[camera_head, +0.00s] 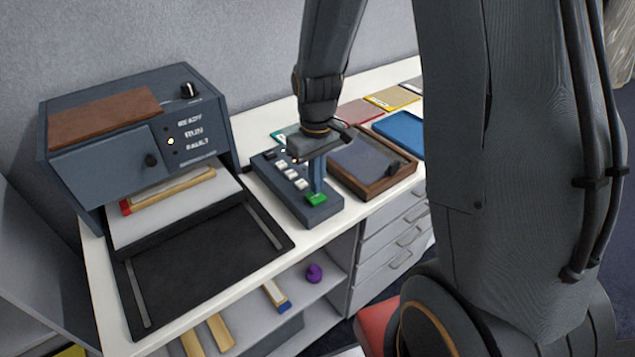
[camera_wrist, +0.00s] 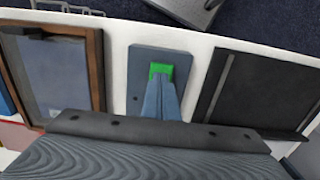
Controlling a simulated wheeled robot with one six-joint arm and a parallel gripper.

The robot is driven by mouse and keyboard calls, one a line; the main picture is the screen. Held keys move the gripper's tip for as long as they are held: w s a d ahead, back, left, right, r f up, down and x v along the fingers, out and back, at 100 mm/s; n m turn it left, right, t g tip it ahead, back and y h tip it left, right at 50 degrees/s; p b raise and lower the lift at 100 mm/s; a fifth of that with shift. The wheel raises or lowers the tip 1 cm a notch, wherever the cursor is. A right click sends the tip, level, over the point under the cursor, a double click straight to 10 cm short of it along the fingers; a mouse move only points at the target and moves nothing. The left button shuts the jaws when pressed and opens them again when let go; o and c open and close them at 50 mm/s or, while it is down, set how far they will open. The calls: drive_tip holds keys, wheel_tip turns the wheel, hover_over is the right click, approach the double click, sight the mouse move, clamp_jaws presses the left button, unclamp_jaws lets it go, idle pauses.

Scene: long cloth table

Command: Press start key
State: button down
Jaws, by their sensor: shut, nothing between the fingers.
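The green key (camera_head: 316,199) sits at the near end of a dark blue-grey key panel (camera_head: 325,214) on the white table. Several white keys (camera_head: 290,174) and dark keys run along the panel behind it. In the head view my gripper (camera_head: 317,190) points down with its fingers together at the green key. In the wrist view the shut fingertips (camera_wrist: 161,80) overlap the lower part of the green key (camera_wrist: 161,69). I cannot tell whether they touch it. The gripper holds nothing.
A blue-grey machine (camera_head: 120,125) with READY, RUN and FAULT labels stands left, with a lit lamp beside RUN. A black tray (camera_head: 200,262) lies before it. A wood-framed box (camera_head: 385,186) stands right of the panel, close to my gripper. Shelves and drawers are below.

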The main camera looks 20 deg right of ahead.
wheel_tip(320, 180, up, 11)
drive_tip(key=b, duration=0.2)
drive_tip(key=shift+w+b, duration=0.15)
drive_tip(key=shift+b, duration=0.2)
drive_tip(key=shift+f, duration=0.1)
idle(0.4)
drive_tip(key=s+f+m+t+b, duration=0.1)
drive_tip(key=s+f+m+b, duration=0.2)
drive_tip(key=s+f, duration=0.5)
drive_tip(key=shift+s+f+m, duration=0.2)
drive_tip(key=shift+s+m, duration=0.1)
drive_tip(key=shift+s, duration=0.6)
drive_tip(key=shift+a, duration=0.1)
idle(4.7)
